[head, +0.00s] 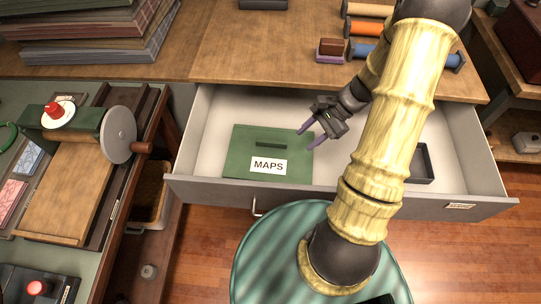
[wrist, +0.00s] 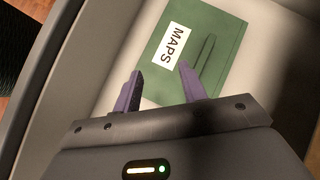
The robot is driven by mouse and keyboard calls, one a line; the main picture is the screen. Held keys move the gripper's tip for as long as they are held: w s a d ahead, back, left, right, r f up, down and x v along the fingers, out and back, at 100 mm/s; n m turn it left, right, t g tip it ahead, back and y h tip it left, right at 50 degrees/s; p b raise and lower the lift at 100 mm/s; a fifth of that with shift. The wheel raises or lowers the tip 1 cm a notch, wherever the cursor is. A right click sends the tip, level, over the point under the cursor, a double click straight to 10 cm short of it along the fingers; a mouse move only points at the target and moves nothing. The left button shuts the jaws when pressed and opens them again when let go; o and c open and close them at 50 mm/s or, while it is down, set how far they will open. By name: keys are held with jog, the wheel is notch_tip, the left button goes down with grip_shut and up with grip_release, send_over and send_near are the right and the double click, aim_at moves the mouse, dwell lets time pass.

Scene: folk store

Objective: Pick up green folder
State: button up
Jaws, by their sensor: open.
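The green folder (head: 240,160) lies flat in the left part of an open grey drawer (head: 340,190). It has a white label reading MAPS (head: 268,165) and a dark raised strip or handle (head: 275,144). My gripper (head: 309,136) is at the folder's right edge in the head view, with its two purple fingers apart and empty, pointing left. In the wrist view the folder (wrist: 222,72) lies beyond the fingers of my gripper (wrist: 160,85). One fingertip overlaps the folder near its handle in that picture; I cannot tell whether they touch.
A dark tray (head: 423,165) lies in the drawer's right part, partly behind my arm. Rolls (head: 370,29) and a stamp (head: 331,47) sit on the wooden top above the drawer. A bench with a grinding-type wheel (head: 118,135) stands at left. The drawer's middle floor is bare.

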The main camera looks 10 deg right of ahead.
aim_at(276, 141)
jog(key=w+d+f+m+t+y, duration=0.1)
jog(key=d+f+m, duration=0.1)
jog(key=w+d+f+m+t+y+b, duration=0.1)
jog(key=d+f+m+t+y, duration=0.1)
jog(key=f+m, duration=0.1)
jog(key=w+d+f+m+t+y+b, duration=0.1)
jog(key=d+f+m+t, duration=0.1)
jog(key=f, duration=0.1)
jog(key=shift+w+d+m, duration=0.1)
jog(key=shift+w+m, duration=0.2)
jog(key=shift+w, duration=0.1)
jog(key=shift+r, duration=0.1)
jog(key=p+x, duration=0.1)
jog(key=x, duration=1.1)
jog(key=shift+w+r+p, duration=0.15)
jog(key=shift+w+p, duration=0.05)
jog(key=shift+p, duration=0.1)
jog(key=shift+w+a, duration=0.1)
jog(key=shift+a, duration=0.55)
jog(key=p+x, duration=0.1)
jog(key=x, duration=0.3)
jog(key=shift+w+a, duration=0.15)
